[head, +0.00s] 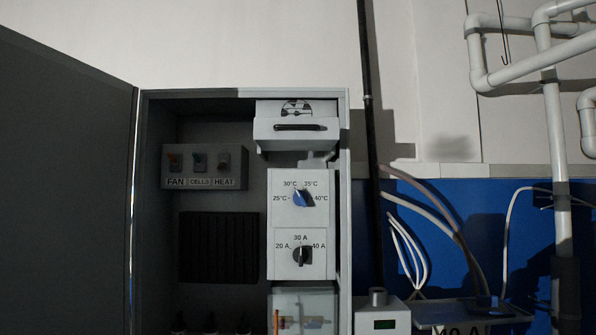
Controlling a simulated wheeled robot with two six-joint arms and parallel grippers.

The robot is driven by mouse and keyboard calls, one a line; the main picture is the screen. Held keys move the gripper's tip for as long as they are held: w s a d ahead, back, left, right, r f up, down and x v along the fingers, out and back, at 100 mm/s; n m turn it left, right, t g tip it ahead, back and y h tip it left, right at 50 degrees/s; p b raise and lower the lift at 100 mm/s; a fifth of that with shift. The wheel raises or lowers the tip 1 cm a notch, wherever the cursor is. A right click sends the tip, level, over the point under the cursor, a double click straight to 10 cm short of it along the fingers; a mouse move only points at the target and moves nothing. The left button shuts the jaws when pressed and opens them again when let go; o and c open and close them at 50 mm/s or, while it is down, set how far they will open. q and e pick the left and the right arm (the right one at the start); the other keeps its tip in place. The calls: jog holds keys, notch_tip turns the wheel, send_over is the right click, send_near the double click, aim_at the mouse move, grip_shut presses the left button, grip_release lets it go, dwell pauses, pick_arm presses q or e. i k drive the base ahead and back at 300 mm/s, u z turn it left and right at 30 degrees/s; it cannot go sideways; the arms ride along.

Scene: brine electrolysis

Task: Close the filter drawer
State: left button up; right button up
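The filter drawer (297,131) is a light grey box front with a dark horizontal handle, high at the right inside an open cabinet (342,210). It stands out from its housing. Its open top shows a dark round fan-like shape (297,107) on a pale surface. How far it is pulled out is hard to tell from this one view. Neither of my grippers is in the head view.
The cabinet door (65,170) stands open at the left. Below the drawer are two dial panels (284,225) and a clear-fronted box (305,310). A switch panel (204,167) is inside at the left. Pipes (550,130) and cables (440,225) are at the right.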

aim_at(278, 133)
jog(key=u, duration=0.05)
jog(key=k, duration=0.5)
jog(key=z, duration=1.6)
jog(key=i, duration=1.05)
jog(key=u, duration=2.15)
